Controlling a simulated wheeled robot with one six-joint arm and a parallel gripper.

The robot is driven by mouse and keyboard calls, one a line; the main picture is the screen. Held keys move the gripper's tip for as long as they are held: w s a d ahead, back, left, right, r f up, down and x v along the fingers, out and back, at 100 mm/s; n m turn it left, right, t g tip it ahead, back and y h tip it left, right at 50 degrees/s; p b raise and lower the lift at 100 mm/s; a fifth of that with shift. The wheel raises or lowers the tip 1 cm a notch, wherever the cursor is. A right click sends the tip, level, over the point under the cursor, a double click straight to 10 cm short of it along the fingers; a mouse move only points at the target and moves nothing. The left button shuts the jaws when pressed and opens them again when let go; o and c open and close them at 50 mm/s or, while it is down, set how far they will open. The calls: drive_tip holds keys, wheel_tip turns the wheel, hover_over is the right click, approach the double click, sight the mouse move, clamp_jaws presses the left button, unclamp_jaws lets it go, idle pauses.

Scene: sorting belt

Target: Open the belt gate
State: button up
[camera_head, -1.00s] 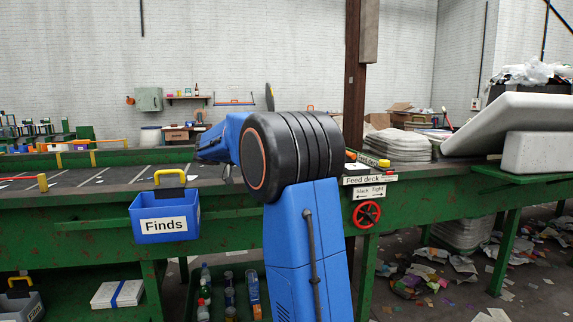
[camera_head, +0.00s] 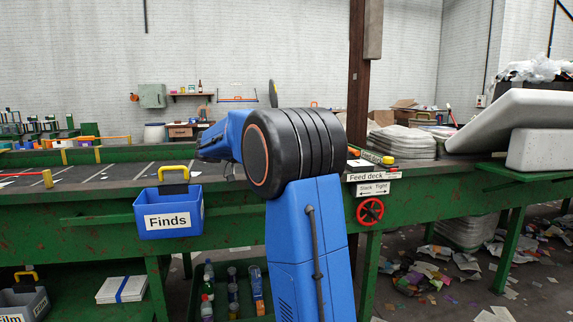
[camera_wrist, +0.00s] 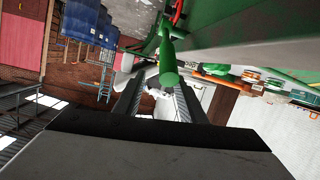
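I cannot tell which of these, if either, is the belt gate. My gripper is mostly hidden behind my blue arm in the head view. In the wrist view my gripper (camera_wrist: 158,84) has its two dark fingers apart. A green rounded rod (camera_wrist: 168,66) shows in the gap between them. I cannot tell whether it is between the fingers or beyond them.
A blue "Finds" bin (camera_head: 168,219) hangs on the green belt frame (camera_head: 95,232). A red handwheel (camera_head: 370,211) sits under the "Slack Tight" sign (camera_head: 373,188). A large white slab (camera_head: 515,118) stands at right. Paper litter (camera_head: 425,275) covers the floor there.

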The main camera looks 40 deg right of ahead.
drive_tip(key=v, duration=1.7)
drive_tip(key=shift+d, duration=0.1)
